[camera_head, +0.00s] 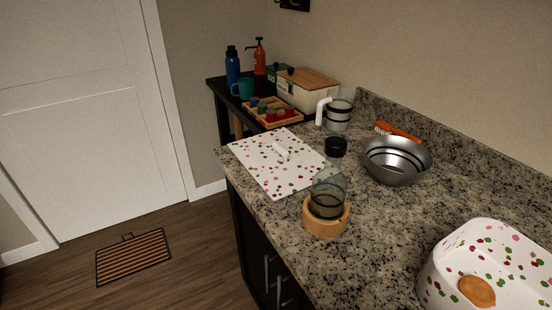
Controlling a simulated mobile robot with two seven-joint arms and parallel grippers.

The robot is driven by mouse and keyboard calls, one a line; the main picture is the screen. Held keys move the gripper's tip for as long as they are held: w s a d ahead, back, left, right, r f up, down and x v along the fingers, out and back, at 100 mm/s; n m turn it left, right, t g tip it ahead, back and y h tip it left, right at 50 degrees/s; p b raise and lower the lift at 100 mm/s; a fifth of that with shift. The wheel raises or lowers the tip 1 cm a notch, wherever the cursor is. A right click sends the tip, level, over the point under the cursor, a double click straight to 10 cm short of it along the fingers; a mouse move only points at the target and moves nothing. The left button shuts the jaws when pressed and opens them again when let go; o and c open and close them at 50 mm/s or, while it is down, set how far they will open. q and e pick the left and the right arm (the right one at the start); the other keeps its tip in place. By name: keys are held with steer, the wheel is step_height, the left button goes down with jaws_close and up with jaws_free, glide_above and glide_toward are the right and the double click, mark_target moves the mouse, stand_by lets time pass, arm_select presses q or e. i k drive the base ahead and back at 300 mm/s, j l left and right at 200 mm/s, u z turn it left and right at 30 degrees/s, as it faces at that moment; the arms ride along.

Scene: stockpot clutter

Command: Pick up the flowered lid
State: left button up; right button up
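The flowered lid (258,166) lies flat on the granite counter near its far left corner. It is a white, roughly square lid with pink, red and green spots and a small white handle (282,153) standing up on it. Its near right corner is partly hidden behind a glass bottle with a black cap. A matching flowered pot (445,264) stands at the lower right, cut off by the frame edge, with a round orange-brown thing (477,291) inside. Neither of my grippers shows in the head view.
The glass bottle (329,186) stands in or behind a wooden ring-shaped holder (326,219), close to the lid. The counter (375,235) between holder and pot is clear.

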mark_target(284, 166)
steer(key=i+j+z, duration=0.1)
steer(key=i+j, duration=0.35)
steer(key=i+j+z, duration=0.15)
steer(key=i+j, duration=0.25)
steer(key=j, duration=0.2)
